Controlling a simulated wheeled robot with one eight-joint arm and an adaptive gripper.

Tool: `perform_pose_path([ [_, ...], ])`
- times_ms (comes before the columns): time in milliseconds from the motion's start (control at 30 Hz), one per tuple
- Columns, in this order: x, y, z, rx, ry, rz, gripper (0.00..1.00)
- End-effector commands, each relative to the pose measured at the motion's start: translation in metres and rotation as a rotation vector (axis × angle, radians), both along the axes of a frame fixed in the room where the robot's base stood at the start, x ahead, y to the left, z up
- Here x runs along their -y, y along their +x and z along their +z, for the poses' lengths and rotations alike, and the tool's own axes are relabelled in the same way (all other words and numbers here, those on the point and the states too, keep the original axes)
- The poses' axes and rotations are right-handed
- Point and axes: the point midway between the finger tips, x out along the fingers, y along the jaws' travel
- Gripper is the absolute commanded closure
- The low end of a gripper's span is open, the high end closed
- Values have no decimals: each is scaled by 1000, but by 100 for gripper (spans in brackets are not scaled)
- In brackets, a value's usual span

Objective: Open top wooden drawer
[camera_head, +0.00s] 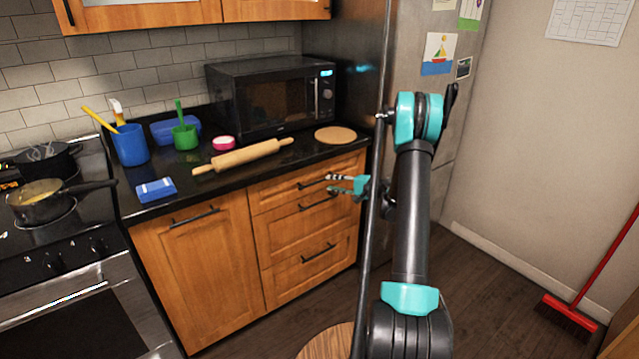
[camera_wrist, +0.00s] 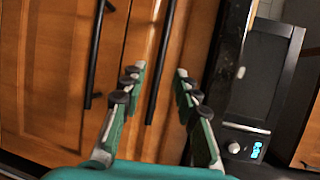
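The top wooden drawer (camera_head: 278,194) is under the black counter and looks shut. Its dark bar handle (camera_head: 310,184) is partly behind my fingers. My gripper (camera_head: 331,184) is in front of the right part of this drawer, near the handle. In the wrist view, my gripper (camera_wrist: 158,74) is open, with a clear gap between its two green fingers. The top drawer's handle (camera_wrist: 161,65) runs lengthwise between the fingertips. I see no finger closed on it; contact cannot be told.
The second drawer's handle (camera_wrist: 95,55) is left of the fingers in the wrist view. The lower drawers (camera_head: 290,268) and a cabinet door (camera_head: 200,265) look shut. The counter (camera_head: 225,185) holds a rolling pin (camera_head: 243,157) and a microwave (camera_head: 270,97). A fridge (camera_head: 400,70) stands right.

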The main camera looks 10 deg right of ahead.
Motion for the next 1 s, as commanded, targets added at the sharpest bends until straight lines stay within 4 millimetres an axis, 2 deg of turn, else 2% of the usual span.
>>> perform_pose_path([
  [100, -19, 15, -5, 0, 0, 3, 69],
  [300, -42, 33, -10, 0, 0, 1, 69],
  [500, -52, 41, -12, 0, 0, 1, 69],
  [800, -53, 42, -13, 0, 0, 0, 69],
  [1000, -53, 42, -12, 0, 0, 0, 94],
])
